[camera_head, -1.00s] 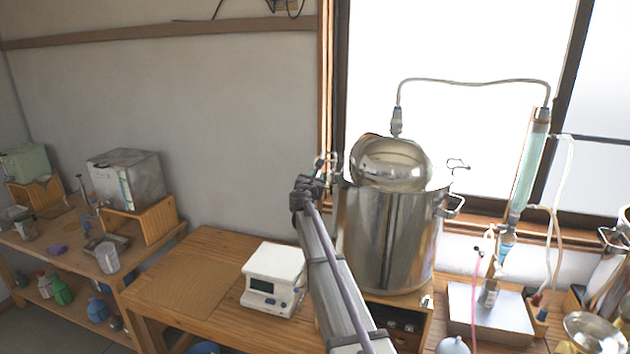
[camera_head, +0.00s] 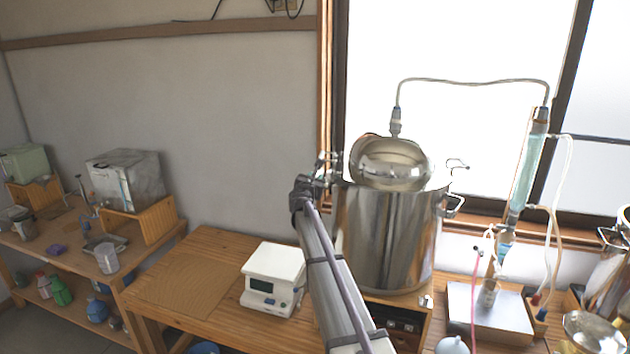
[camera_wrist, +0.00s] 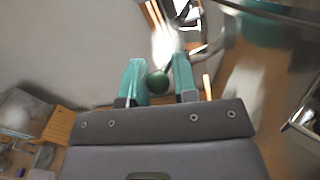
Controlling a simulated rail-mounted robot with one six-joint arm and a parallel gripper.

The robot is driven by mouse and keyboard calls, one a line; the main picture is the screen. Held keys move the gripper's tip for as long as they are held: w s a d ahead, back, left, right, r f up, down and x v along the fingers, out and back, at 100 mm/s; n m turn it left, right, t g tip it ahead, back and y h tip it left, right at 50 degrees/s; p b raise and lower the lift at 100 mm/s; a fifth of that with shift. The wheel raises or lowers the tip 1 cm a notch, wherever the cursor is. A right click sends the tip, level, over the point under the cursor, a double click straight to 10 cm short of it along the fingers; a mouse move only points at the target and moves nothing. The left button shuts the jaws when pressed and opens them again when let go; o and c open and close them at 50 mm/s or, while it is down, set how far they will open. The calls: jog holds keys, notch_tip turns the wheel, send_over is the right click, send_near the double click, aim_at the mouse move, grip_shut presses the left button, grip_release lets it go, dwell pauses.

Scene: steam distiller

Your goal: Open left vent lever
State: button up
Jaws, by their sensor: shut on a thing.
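The steel distiller pot (camera_head: 385,240) stands upright on the wooden bench, with a domed lid (camera_head: 390,163) on top. The left vent lever's dark green ball knob (camera_wrist: 158,82) shows in the wrist view between the two teal fingers of my gripper (camera_wrist: 158,62). My gripper is shut on this knob. In the head view my gripper (camera_head: 326,172) is at the upper left rim of the pot, where it and my wrist hide most of the lever. A small lever-like fitting (camera_head: 457,164) shows at the pot's right rim.
A curved pipe (camera_head: 470,82) runs from the lid to a glass condenser (camera_head: 525,170) on the right. A white scale (camera_head: 273,279) stands on the bench left of my arm. Shelves with bottles are far left. The wall and window are close behind the pot.

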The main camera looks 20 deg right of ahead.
jog(key=shift+w+a+r, duration=0.1)
jog(key=shift+w, duration=0.1)
jog(key=shift+w+a+m+g+h, duration=0.2)
jog(key=shift+w+m+g+h, duration=0.4)
jog(key=shift+m+g+h, duration=0.45)
jog(key=shift+o, duration=0.2)
jog(key=m+g+h, duration=0.2)
jog(key=g, duration=0.1)
jog(key=shift+w, duration=0.3)
jog(key=shift+s, duration=0.1)
jog(key=o, duration=0.9)
jog(key=v, duration=1.1)
